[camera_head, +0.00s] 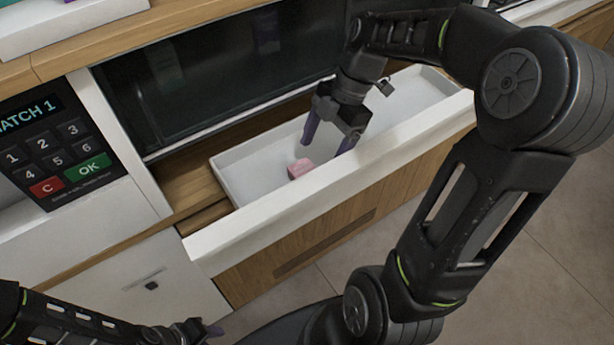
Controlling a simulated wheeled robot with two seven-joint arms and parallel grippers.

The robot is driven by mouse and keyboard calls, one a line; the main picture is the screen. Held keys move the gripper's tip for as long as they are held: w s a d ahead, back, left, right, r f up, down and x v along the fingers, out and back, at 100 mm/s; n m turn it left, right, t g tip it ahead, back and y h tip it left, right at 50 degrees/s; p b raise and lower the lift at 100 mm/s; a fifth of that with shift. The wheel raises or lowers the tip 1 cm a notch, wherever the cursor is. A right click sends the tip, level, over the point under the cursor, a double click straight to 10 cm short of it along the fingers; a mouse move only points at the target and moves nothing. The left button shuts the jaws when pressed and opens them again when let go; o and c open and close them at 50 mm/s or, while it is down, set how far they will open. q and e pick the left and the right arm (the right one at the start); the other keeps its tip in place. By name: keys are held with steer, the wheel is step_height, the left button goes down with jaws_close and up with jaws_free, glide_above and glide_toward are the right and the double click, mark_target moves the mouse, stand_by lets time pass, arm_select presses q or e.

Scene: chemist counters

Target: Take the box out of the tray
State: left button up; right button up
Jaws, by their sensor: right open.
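A small pink box (300,168) lies on the floor of the white tray (240,174), which is a pulled-out drawer, towards its left part. My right gripper (328,146) is over the tray, pointing down, with its two purple-grey fingers apart and nothing between them. The box is just below and to the left of the fingers; I cannot tell the exact height gap. My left gripper (212,330) is low at the bottom left, away from the tray, and only partly seen; its jaws cannot be made out.
A keypad panel (58,148) is on the white unit at the left. A dark glass front (215,75) stands behind the tray. A wooden counter (110,38) with white trays runs along the top left. Tiled floor (530,270) is free at the right.

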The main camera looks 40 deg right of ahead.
mark_target(314, 167)
steer(key=p+x, duration=0.1)
steer(key=x, duration=0.4)
stand_by(0.5)
steer(key=c, duration=1)
